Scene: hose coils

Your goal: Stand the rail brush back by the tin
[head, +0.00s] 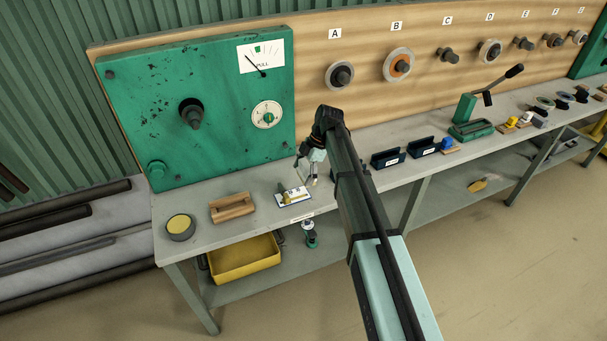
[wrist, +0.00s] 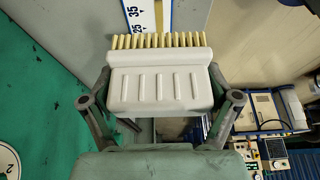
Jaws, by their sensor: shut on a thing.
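The rail brush (wrist: 160,88) has a pale grey ribbed block and a row of yellow bristles. In the wrist view its bristles point to the top of the picture. My gripper (wrist: 160,82) is shut on the block, one finger at each end. In the head view my gripper (head: 313,180) is low over the bench beside a white and blue plate (head: 303,189); the brush is too small there to make out surely. A round dark tin with a yellow top (head: 180,227) stands at the bench's left end.
A wooden block (head: 232,207) stands between the tin and the plate. A green panel (head: 200,105) rises behind. Dark blue holders (head: 388,158) are to the right of my arm. A yellow tray (head: 244,260) sits below the bench top.

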